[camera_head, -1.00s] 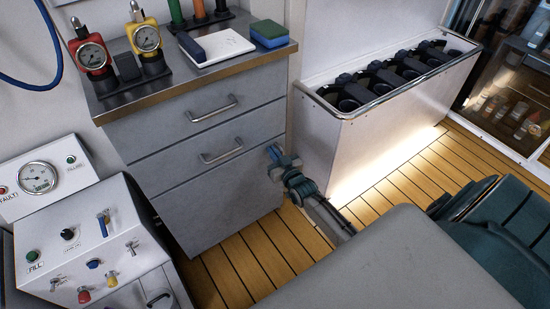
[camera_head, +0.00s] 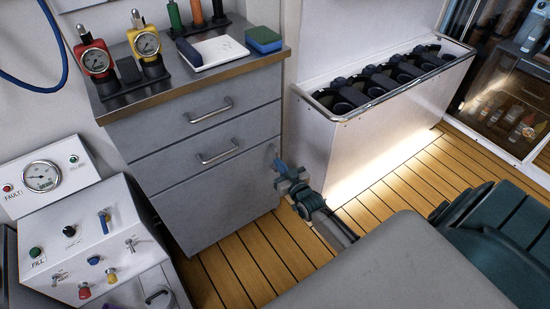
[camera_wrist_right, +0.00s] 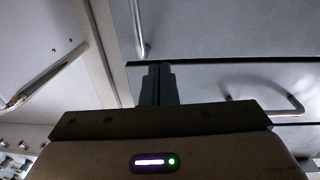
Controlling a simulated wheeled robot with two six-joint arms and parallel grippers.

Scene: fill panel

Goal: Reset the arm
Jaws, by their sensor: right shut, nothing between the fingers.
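My right gripper (camera_head: 279,165) is low in front of the right edge of the grey drawer cabinet (camera_head: 205,190), and its arm comes up from the lower middle of the head view. Its fingers are together with nothing between them. The right wrist view shows the closed fingers (camera_wrist_right: 157,84) pointing toward the grey drawer fronts, with a drawer handle (camera_wrist_right: 270,103) to the right. My left gripper is not in the head view.
The fill panel (camera_head: 85,245) stands at the lower left with its gauge, knobs and switches. Gauges, a white tray (camera_head: 212,50) and a sponge (camera_head: 263,40) are on the cabinet top. A white rack (camera_head: 350,150) holds several black cylinders. Wooden floor (camera_head: 250,260) is clear between them.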

